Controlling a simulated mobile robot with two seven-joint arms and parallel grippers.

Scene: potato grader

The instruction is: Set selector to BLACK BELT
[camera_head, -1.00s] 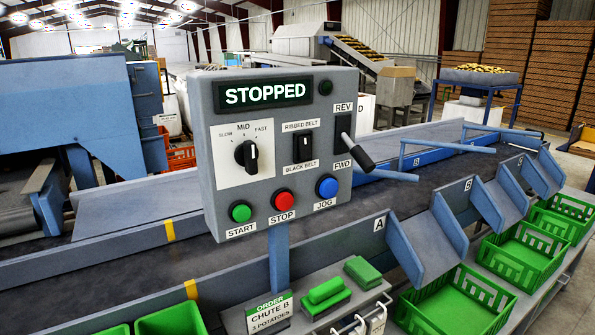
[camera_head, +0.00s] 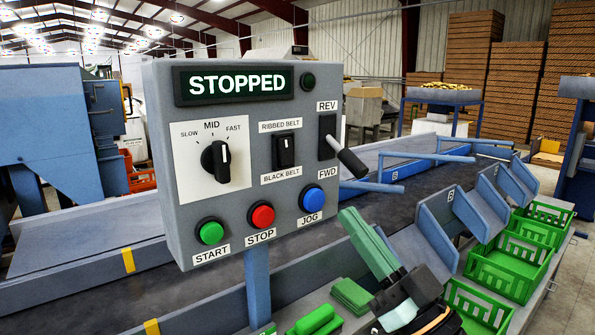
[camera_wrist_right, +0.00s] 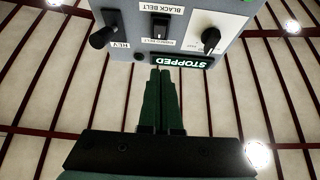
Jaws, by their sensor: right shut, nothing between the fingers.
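The selector (camera_head: 284,152) is a small black switch on the grey control panel (camera_head: 225,105). The RIBBED BELT label (camera_head: 279,126) is above it and the BLACK BELT label (camera_head: 282,176) below. A pale mark on its upper part seems to point toward RIBBED BELT. My right gripper (camera_head: 349,215), with green fingers, is below and right of the panel, apart from the selector, shut and empty. In the right wrist view its closed fingertips (camera_wrist_right: 160,72) point at the panel, which appears upside down with the selector (camera_wrist_right: 160,26) beyond them. My left gripper is not in view.
The REV/FWD lever (camera_head: 350,160) sticks out right of the selector. The speed knob (camera_head: 216,161) is to its left. Green START (camera_head: 209,233), red STOP (camera_head: 262,215) and blue JOG (camera_head: 311,199) buttons lie below. The display (camera_head: 236,85) reads STOPPED. Green crates (camera_head: 508,270) stand right.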

